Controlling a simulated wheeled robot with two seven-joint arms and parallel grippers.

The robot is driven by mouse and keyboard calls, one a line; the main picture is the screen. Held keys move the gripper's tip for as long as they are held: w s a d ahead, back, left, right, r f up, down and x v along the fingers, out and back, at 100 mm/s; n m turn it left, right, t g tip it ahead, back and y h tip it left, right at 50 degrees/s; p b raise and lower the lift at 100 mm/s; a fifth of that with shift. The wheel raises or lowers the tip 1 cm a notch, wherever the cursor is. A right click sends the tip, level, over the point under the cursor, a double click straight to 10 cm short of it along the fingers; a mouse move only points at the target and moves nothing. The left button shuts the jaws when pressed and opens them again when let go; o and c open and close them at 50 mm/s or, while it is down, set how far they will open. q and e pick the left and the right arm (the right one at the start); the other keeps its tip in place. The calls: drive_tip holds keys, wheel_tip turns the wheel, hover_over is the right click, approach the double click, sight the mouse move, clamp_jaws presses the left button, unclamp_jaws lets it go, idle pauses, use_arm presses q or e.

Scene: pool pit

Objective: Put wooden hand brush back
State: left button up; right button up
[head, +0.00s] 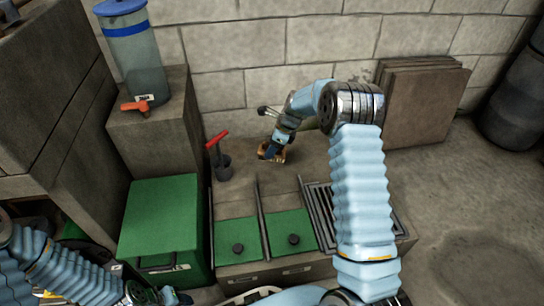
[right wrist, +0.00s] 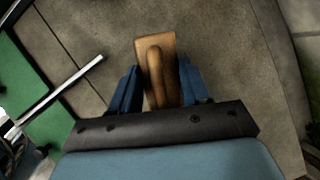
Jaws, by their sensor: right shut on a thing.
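The wooden hand brush (head: 264,151) is at the back of the stone-coloured counter, mostly covered by my right gripper (head: 273,150) in the head view. In the right wrist view the brush (right wrist: 155,55) shows its tan wooden block and raised handle. The blue fingers of my right gripper (right wrist: 159,80) are shut on it, one on each side. Whether the brush touches the counter or hangs just above it, I cannot tell. My left arm is at the bottom left of the head view; its gripper (head: 172,297) is at the lower edge, its fingers unclear.
Two green lids (head: 238,228) and a metal grate (head: 325,205) lie nearer. A green box (head: 160,220) and a blue-lidded canister (head: 135,60) are left. Brown panels (head: 425,105) lean against the wall.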

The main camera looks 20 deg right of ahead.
drive_tip(key=shift+w+d+f, duration=0.15)
drive_tip(key=shift+w+f, duration=0.25)
drive_tip(key=shift+f, duration=0.15)
drive_tip(key=shift+f+b, duration=0.45)
drive_tip(key=shift+f, duration=1.05)
drive_tip(key=shift+f, duration=0.2)
drive_tip(key=o, duration=1.2)
drive_tip(key=p+v, duration=0.2)
drive_tip(key=v, duration=1)
drive_tip(key=shift+r+p, duration=0.2)
drive_tip(key=shift+p, duration=0.1)
